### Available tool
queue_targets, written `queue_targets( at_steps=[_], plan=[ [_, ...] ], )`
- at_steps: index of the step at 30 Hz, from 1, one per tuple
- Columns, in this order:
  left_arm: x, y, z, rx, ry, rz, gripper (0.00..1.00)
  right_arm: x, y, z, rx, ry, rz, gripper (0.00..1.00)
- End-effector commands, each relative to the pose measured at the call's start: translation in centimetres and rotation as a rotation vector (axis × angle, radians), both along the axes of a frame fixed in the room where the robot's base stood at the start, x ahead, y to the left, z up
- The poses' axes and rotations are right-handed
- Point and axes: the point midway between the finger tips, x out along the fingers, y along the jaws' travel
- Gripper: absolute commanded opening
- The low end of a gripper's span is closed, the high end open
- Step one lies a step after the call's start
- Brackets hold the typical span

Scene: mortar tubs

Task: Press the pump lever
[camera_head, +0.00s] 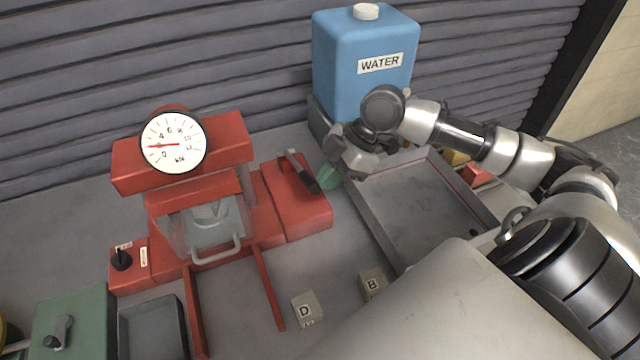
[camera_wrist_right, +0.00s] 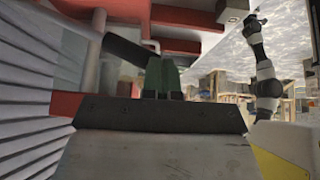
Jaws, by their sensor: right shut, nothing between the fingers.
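The pump lever (camera_head: 300,170) is a grey bar with a black grip, on the red pump block (camera_head: 312,212) at the right of the red press. It slants down to the right in the head view. My right gripper (camera_head: 329,176) has green fingertips and is shut and empty, just right of the grip's end. In the right wrist view the black grip (camera_wrist_right: 124,49) reaches close to the left of the shut fingers (camera_wrist_right: 162,76). I cannot tell whether they touch. My left gripper is not in view.
The red press carries a round dial gauge (camera_head: 173,143), its needle near the left side. A grey tray (camera_head: 385,243) lies right of the pump block. A blue water container (camera_head: 364,62) stands behind. Blocks D (camera_head: 308,310) and B (camera_head: 373,284) sit in front.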

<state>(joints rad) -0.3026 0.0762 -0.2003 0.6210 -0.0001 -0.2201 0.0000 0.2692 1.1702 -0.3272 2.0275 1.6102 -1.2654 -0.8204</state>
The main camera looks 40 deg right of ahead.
Motion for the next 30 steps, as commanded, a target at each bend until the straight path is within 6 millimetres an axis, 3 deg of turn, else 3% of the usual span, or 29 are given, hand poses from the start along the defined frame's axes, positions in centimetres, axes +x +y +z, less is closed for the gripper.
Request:
queue_targets(
  at_steps=[9, 30],
  plan=[
    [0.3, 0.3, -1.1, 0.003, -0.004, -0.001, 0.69, -0.9, -2.4, 3.6, -0.003, -0.001, -0.003, 0.00],
    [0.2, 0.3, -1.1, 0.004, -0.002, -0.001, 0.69, -0.9, -2.6, 4.1, -0.001, -0.004, -0.001, 0.00]
  ],
)
